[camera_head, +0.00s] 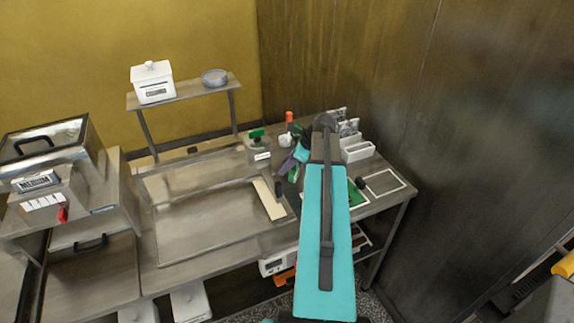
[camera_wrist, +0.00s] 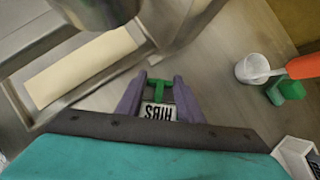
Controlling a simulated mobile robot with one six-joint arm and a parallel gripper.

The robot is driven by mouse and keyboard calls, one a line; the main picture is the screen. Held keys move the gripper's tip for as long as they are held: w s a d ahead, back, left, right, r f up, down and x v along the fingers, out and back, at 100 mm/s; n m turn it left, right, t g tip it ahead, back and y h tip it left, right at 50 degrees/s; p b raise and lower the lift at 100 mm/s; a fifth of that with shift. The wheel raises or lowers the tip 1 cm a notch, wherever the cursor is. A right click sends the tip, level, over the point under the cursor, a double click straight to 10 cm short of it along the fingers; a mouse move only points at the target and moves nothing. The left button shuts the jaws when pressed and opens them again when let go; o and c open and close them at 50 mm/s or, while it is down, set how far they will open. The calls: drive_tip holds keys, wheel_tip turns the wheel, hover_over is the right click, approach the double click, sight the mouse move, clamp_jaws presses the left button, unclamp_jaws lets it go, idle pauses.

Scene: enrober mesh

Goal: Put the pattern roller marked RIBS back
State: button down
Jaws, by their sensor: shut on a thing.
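My gripper (camera_wrist: 159,82) has purple fingers and is shut on a green piece, the roller marked RIBS (camera_wrist: 158,112). Its white label faces the wrist camera and reads upside down in that view. Most of the roller's body is hidden, so I cannot tell whether it touches anything below. In the head view my gripper (camera_head: 301,153) is over the right part of the steel bench, partly behind my turquoise arm. A green-topped item with a white label (camera_head: 262,155) stands left of it; I cannot read that label.
A pale strip (camera_head: 268,198) lies by the steel trough. White bins (camera_head: 357,151) line the right wall. A white-outlined area (camera_head: 385,182) is bare.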

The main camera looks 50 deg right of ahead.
drive_tip(key=shift+s+f, duration=0.15)
drive_tip(key=shift+f, duration=0.2)
drive_tip(key=shift+a+f, duration=0.1)
drive_tip(key=shift+f, duration=0.25)
drive_tip(key=c, duration=1.2)
unclamp_jaws()
drive_tip(key=shift+r, duration=0.2)
drive_tip(key=shift+r, duration=0.7)
drive_tip(key=b+v, duration=0.3)
drive_tip(key=v, duration=0.8)
drive_tip(key=shift+d+r, duration=0.2)
drive_tip(key=shift+r, duration=0.2)
drive_tip(key=shift+s, duration=0.1)
